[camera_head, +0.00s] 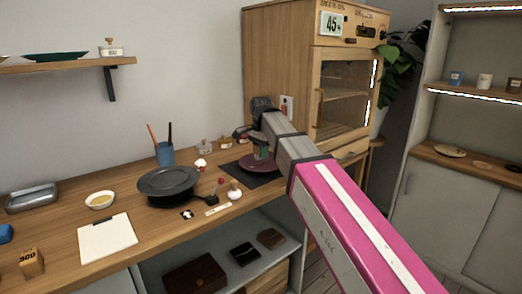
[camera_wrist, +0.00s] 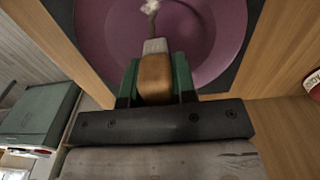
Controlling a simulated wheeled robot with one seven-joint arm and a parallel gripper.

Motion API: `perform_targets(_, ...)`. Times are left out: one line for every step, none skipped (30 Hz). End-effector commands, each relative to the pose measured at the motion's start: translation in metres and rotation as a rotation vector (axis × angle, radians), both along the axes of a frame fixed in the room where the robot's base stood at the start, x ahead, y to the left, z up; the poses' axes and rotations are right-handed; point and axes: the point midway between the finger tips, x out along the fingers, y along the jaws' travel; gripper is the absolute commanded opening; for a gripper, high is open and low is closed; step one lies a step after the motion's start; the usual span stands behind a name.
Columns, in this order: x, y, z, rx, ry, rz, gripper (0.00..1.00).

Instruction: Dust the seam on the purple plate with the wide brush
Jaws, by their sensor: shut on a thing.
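The purple plate (camera_head: 246,168) lies on a dark mat on the wooden bench. In the wrist view the plate (camera_wrist: 208,55) fills the top middle. My gripper (camera_head: 262,153) is low over the plate. In the wrist view its green fingers (camera_wrist: 156,82) are shut on the brush (camera_wrist: 155,76), which has a brown block grip, a pale collar, a thin stem and a whitish fluffy tip. The tip appears over the plate near the top picture edge; I cannot tell whether it touches. No gold seam can be made out in either view.
A dark round pan-like dish (camera_head: 168,182) and a blue cup (camera_head: 165,155) with sticks stand left of the mat. Small jars stand behind. A wooden cabinet (camera_head: 285,60) rises behind the bench. A white bowl (camera_head: 100,200) and a notepad (camera_head: 105,240) lie further left.

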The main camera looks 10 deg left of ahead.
Motion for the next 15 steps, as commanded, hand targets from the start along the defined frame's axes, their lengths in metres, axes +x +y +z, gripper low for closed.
perform_targets(0.000, 0.000, 0.000, 0.000, 0.000, 0.000, 0.06)
perform_targets(0.000, 0.000, 0.000, 0.000, 0.000, 0.000, 0.06)
perform_targets(0.000, 0.000, 0.000, 0.000, 0.000, 0.000, 0.06)
perform_targets(0.000, 0.000, 0.000, 0.000, 0.000, 0.000, 0.06)
perform_targets(0.000, 0.000, 0.000, 0.000, 0.000, 0.000, 0.06)
perform_targets(-0.001, 0.001, 0.000, 0.000, 0.000, 0.000, 0.06)
perform_targets(-0.001, 0.002, 0.000, 0.000, 0.000, 0.001, 0.06)
perform_targets(-0.002, 0.003, -0.001, 0.000, 0.000, 0.001, 0.06)
perform_targets(-0.004, 0.005, -0.001, 0.000, 0.000, 0.001, 0.06)
perform_targets(-0.005, 0.006, -0.002, 0.000, 0.000, 0.002, 0.06)
perform_targets(-0.006, 0.008, -0.002, 0.000, 0.000, 0.002, 0.06)
perform_targets(-0.009, 0.011, -0.003, 0.000, 0.000, 0.002, 0.06)
perform_targets(-0.011, 0.013, -0.004, 0.000, 0.000, 0.002, 0.06)
perform_targets(-0.012, 0.016, -0.005, 0.000, 0.000, 0.001, 0.06)
perform_targets(-0.015, 0.019, -0.006, 0.000, 0.000, 0.001, 0.06)
